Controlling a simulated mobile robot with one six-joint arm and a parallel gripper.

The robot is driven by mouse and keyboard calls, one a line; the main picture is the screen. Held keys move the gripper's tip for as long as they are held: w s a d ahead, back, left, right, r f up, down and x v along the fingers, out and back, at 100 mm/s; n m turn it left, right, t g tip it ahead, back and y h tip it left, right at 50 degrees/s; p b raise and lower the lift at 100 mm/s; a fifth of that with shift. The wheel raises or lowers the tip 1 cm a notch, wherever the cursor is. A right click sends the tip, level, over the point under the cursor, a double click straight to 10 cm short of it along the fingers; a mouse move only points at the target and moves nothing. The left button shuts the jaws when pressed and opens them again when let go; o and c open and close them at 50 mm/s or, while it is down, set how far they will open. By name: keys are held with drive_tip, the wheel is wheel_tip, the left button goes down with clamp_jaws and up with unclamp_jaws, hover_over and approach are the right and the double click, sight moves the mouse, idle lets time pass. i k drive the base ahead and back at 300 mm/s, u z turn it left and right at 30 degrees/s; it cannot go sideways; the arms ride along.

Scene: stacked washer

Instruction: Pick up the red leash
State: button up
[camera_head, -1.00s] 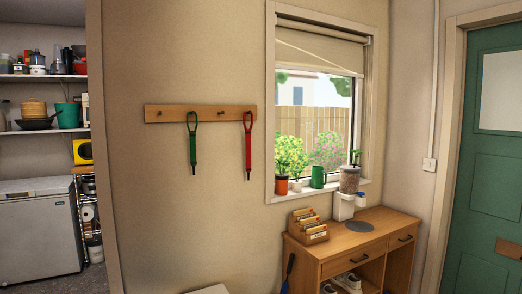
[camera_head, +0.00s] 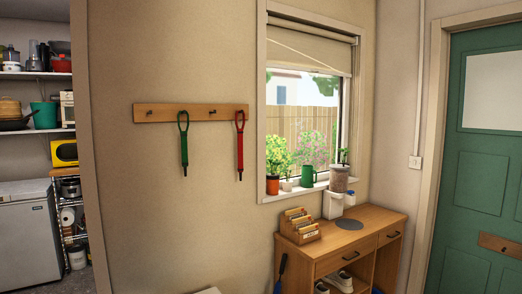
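The red leash (camera_head: 240,148) hangs by its loop from the right end of a wooden peg rail (camera_head: 160,113) on the beige wall, just left of the window. A green leash (camera_head: 184,148) hangs on the same rail to its left. Both hang straight down against the wall, apart from each other. My gripper is not in view.
A wooden console table (camera_head: 365,233) stands below and right of the window (camera_head: 300,120), with a letter holder (camera_head: 299,228) on top. Potted plants line the sill. A green door (camera_head: 480,170) is at right. A doorway at left shows shelves and a white chest freezer (camera_head: 25,240).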

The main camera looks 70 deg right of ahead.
sight(240, 132)
drive_tip(key=z, duration=0.75)
drive_tip(key=i, duration=0.45)
drive_tip(key=u, duration=0.05)
drive_tip(key=k, duration=0.55)
drive_tip(key=u, duration=0.2)
drive_tip(key=i, duration=0.55)
drive_tip(key=z, duration=0.1)
